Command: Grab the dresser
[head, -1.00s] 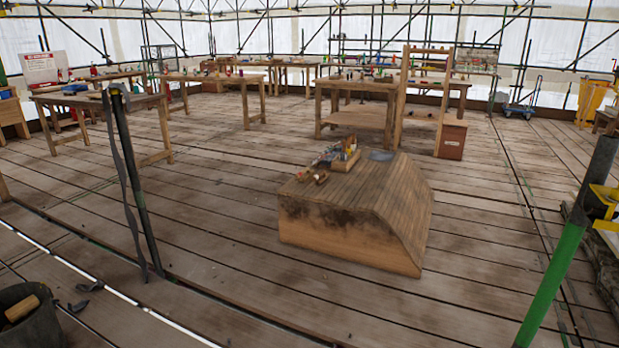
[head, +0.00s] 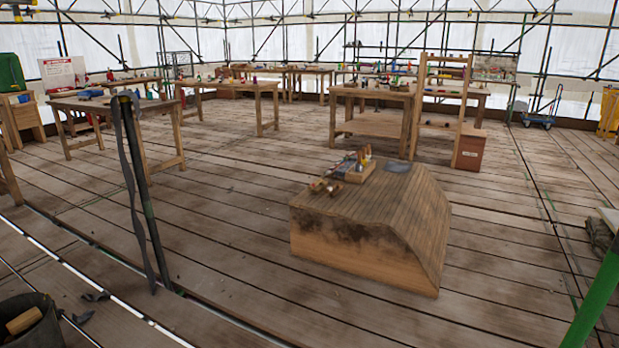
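A low wooden block (head: 365,250) with a boarded top and one sloping side stands on the plank floor, right of centre. On its top are a small wooden tray of tools (head: 354,172), several loose wooden-handled pieces (head: 325,187) at its left edge, and a grey round plate or disc (head: 398,167). The pieces are too small to tell which one is the dresser. Neither of my grippers shows.
A dark upright pole (head: 143,195) with a hanging strap stands left of the block, and a green pole (head: 598,300) at the right edge. A bucket (head: 32,322) sits at the lower left. Workbenches (head: 115,108) line the back. Floor around the block is mostly clear.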

